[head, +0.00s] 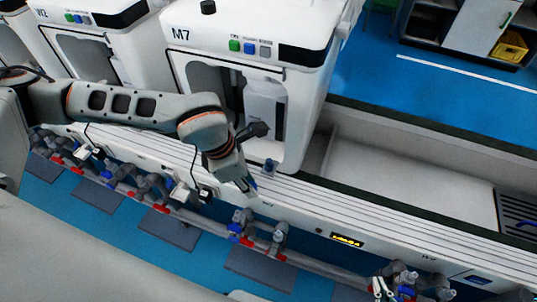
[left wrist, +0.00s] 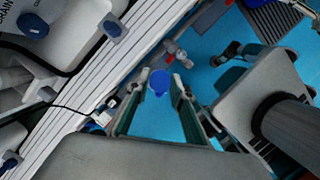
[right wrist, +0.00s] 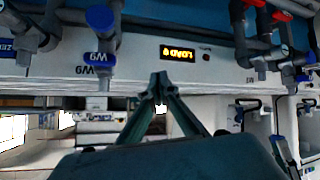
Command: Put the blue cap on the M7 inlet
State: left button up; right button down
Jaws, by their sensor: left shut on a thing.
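My left gripper (head: 250,186) hangs over the front rail of the bench, below machine M7 (head: 250,60). In the left wrist view the fingers (left wrist: 159,88) are shut on a round blue cap (left wrist: 159,80), above blue floor. The cap is not clear in the head view. Grey pipe fittings (head: 242,222) with blue and red parts stand below and in front of M7, a little below the left gripper; which one is the M7 inlet I cannot tell. My right gripper (right wrist: 158,84) has its fingertips together, with nothing seen between them.
A pipe line with more fittings (head: 150,183) runs along the bench front. A yellow-lit display (head: 347,241) is on the bench front; it also shows in the right wrist view (right wrist: 181,54). Another fitting (head: 405,280) stands at lower right. A small blue knob (head: 270,167) sits before M7.

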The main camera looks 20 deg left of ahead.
pick_arm(q)
jog(key=b, duration=0.2)
send_over(270, 160)
jog(key=shift+s+a+f, duration=0.1)
jog(key=shift+s+a, duration=0.1)
jog(key=shift+a, duration=0.1)
notch_tip(270, 160, down, 4)
jog(key=shift+r+b, duration=0.2)
jog(key=shift+b, duration=0.4)
jog(key=shift+r, duration=0.15)
jog(key=shift+f, duration=0.6)
jog(key=o, duration=0.7)
pick_arm(e)
jog(key=shift+w+a+f, duration=0.1)
jog(key=shift+w+a, duration=0.1)
jog(key=shift+a, duration=0.35)
jog(key=shift+w, duration=0.15)
